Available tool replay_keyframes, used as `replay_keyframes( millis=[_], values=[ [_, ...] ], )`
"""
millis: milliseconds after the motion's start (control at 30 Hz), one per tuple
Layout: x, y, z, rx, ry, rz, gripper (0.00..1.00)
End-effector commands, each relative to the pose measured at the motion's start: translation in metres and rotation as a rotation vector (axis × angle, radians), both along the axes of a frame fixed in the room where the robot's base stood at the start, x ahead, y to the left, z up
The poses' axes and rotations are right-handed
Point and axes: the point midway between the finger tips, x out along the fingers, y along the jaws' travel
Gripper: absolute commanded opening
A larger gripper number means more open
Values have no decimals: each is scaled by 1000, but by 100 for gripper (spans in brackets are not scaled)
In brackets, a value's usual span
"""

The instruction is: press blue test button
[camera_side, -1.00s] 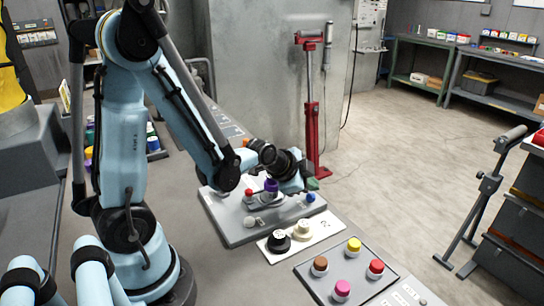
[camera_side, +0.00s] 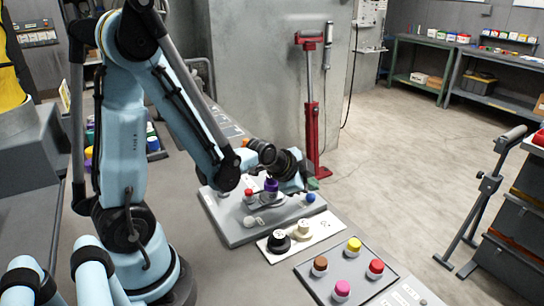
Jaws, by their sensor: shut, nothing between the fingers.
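The blue button (camera_side: 311,197) sits near the right end of a grey panel (camera_side: 232,232) on the bench and shows clear. My gripper (camera_side: 296,186) is at the end of my arm, low over the back of this panel, a little up and left of the blue button in the picture. A gap shows between them in this view, but the depth is hard to judge. My gripper is shut and empty; its fingertips are small and partly hidden by my wrist. The same panel bears a red button (camera_side: 249,192) and a purple knob (camera_side: 271,185) close to my wrist.
A green piece (camera_side: 313,183) shows just behind the blue button. In front stand a white plate (camera_side: 322,227) with black (camera_side: 279,241) and cream (camera_side: 304,228) knobs, and a grey panel (camera_side: 318,288) with brown, yellow, red and pink buttons. A red stand (camera_side: 312,125) rises behind.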

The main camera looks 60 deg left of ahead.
Motion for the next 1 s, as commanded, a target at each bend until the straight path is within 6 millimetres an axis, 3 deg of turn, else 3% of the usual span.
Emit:
replay_keyframes(
  millis=[1000],
  values=[
    [0, 0, -9, 0, 0, 0, 0]
  ],
)
